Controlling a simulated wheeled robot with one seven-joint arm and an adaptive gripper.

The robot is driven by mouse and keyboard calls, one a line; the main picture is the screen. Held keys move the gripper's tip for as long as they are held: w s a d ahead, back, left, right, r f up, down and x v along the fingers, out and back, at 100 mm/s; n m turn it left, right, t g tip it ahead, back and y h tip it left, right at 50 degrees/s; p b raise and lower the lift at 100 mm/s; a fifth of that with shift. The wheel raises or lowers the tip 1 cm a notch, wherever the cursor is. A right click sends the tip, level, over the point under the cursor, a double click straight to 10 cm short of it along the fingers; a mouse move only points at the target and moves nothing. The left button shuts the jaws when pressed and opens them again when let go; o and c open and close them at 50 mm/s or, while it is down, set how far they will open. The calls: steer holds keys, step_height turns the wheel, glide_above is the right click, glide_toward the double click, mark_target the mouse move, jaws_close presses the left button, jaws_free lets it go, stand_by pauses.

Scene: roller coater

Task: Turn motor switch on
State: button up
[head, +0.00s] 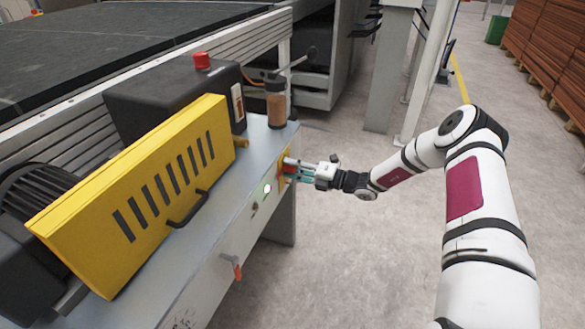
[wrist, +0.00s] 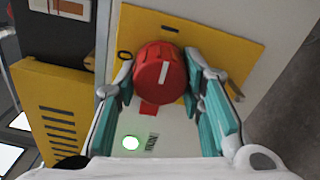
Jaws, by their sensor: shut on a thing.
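The motor switch is a round red knob (wrist: 160,73) with a white mark, on a yellow plate (wrist: 215,50) in the wrist view. The mark points nearly up and down in that view, tilted slightly. My gripper (wrist: 162,85) has its teal-padded fingers on both sides of the knob, closed on it. In the head view my gripper (head: 303,173) reaches from the right to the yellow plate (head: 284,165) on the machine's grey side panel. There the knob is mostly hidden by the fingers. "Motor" lettering cannot be read.
A lit green lamp (head: 267,188) sits beside the plate on the panel. An orange-red handle (head: 237,270) is lower down. A yellow slotted cover (head: 140,190) and a red button (head: 202,61) are on top. The floor to the right is open.

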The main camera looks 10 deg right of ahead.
stand_by(0.4)
steer(key=o, duration=1.1)
steer(key=shift+o, duration=0.2)
steer(key=v, duration=1.2)
